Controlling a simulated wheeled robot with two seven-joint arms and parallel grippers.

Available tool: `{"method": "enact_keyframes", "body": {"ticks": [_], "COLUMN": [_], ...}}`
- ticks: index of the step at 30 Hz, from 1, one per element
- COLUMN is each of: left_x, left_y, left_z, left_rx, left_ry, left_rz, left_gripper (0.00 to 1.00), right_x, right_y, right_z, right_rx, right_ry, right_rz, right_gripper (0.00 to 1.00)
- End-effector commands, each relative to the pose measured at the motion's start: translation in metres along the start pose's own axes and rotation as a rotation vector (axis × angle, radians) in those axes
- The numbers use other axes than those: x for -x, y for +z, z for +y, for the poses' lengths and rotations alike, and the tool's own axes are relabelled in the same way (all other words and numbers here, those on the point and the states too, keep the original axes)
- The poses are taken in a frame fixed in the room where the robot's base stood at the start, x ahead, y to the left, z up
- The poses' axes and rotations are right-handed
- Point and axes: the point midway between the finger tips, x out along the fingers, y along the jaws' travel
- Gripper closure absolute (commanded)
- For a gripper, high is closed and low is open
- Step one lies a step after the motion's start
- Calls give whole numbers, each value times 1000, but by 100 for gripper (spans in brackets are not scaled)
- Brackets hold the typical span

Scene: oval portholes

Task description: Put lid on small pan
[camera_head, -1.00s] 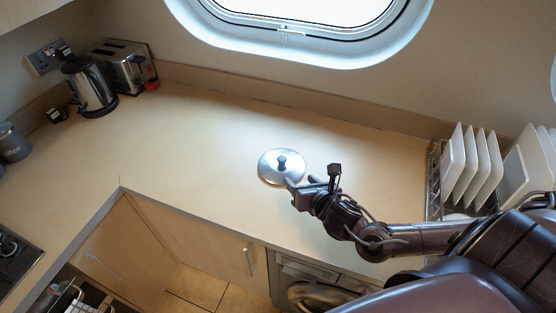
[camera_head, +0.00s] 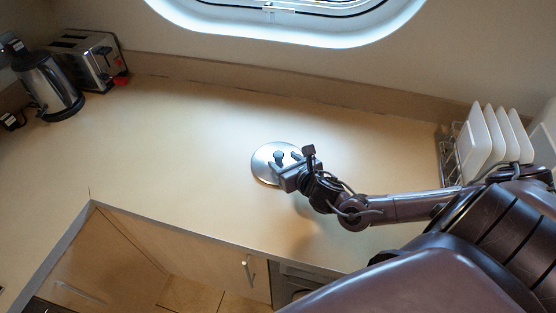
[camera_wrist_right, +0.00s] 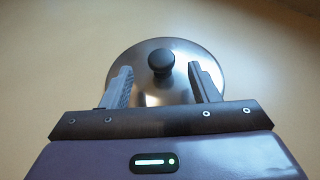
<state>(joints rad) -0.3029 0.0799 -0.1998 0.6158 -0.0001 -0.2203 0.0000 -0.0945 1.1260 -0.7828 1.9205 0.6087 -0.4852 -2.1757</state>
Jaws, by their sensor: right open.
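The round silver lid (camera_head: 262,168) with a dark knob (camera_head: 278,157) lies flat on the counter. My right gripper (camera_head: 287,160) is over the lid's right part, its fingers reaching toward the knob. In the right wrist view the lid (camera_wrist_right: 188,70) lies ahead, and the open fingers of my right gripper (camera_wrist_right: 162,85) are on either side of the line to the knob (camera_wrist_right: 161,62). The knob is a little beyond or level with the fingertips, and nothing is held. No small pan shows in these views. My left gripper is not in view.
A kettle (camera_head: 49,86) and a toaster (camera_head: 90,60) stand at the back left. A rack with white plates (camera_head: 482,145) stands at the right. The counter (camera_head: 180,150) left of the lid is clear, and its front edge runs below.

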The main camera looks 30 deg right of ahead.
Motion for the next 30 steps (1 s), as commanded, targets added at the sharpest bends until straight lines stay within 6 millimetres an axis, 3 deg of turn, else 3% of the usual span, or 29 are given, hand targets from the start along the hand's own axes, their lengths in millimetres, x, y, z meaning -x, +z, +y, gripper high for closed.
{"method": "enact_keyframes", "body": {"ticks": [4,9,18,30], "left_x": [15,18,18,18], "left_y": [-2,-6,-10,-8], "left_z": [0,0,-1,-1], "left_rx": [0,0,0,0], "left_ry": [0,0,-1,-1], "left_rz": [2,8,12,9], "left_gripper": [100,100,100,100], "right_x": [-20,-40,-45,-44], "right_y": [8,6,3,3], "right_z": [-2,-2,-2,-2], "right_rx": [-3,-2,0,0], "right_ry": [-2,-2,-1,-1], "right_rz": [-2,-2,0,0], "right_gripper": [45,45,45,96]}}
